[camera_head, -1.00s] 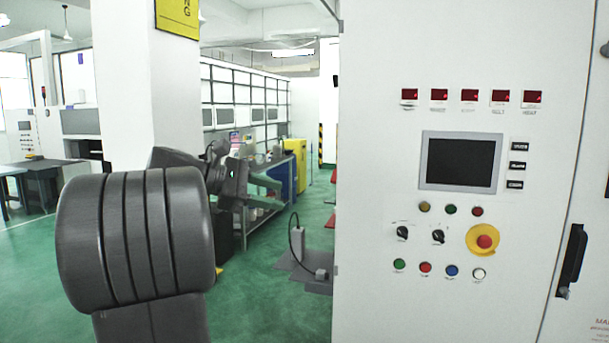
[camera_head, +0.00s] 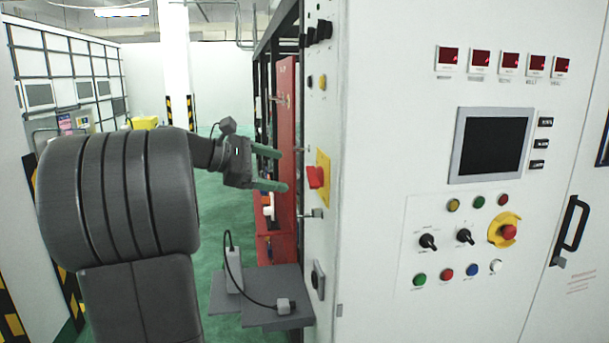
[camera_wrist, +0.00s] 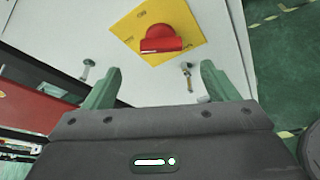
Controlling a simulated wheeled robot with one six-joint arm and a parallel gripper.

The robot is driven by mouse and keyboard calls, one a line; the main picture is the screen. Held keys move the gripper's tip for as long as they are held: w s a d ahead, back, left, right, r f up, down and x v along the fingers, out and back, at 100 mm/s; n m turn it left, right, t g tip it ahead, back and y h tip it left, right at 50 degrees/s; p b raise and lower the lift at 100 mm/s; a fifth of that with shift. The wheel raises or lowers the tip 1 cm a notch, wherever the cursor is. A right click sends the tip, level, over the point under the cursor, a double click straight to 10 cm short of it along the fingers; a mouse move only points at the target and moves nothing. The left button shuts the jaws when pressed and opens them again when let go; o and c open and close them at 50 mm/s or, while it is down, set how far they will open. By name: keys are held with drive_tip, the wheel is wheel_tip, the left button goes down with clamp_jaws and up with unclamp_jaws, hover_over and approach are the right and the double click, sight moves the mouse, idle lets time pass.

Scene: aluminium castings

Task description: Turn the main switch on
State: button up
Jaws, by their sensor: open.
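The main switch looks to be the red rotary handle (camera_head: 316,177) on a yellow plate (camera_head: 323,178), on the narrow left side of the white cabinet. In the wrist view the red handle (camera_wrist: 163,39) sits on its tilted yellow plate (camera_wrist: 183,21), ahead of the fingers and between their lines. My gripper (camera_head: 277,169) is open and empty, its green fingers pointing at the handle with a small gap left. It also shows in the wrist view (camera_wrist: 160,82). I cannot read the handle's on or off marking.
The white cabinet front (camera_head: 400,200) carries a dark screen (camera_head: 490,146), buttons, knobs and a red emergency stop (camera_head: 508,232). Below the switch, a grey shelf (camera_head: 262,305) with a cabled device juts out. A metal latch (camera_head: 312,213) protrudes under the switch. Red panels stand behind.

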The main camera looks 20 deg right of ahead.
sight(308, 177)
drive_tip(key=p+x, duration=0.1)
drive_tip(key=x, duration=0.7)
drive_tip(key=shift+s+d, duration=0.1)
drive_tip(key=shift+s, duration=0.1)
drive_tip(key=c, duration=1)
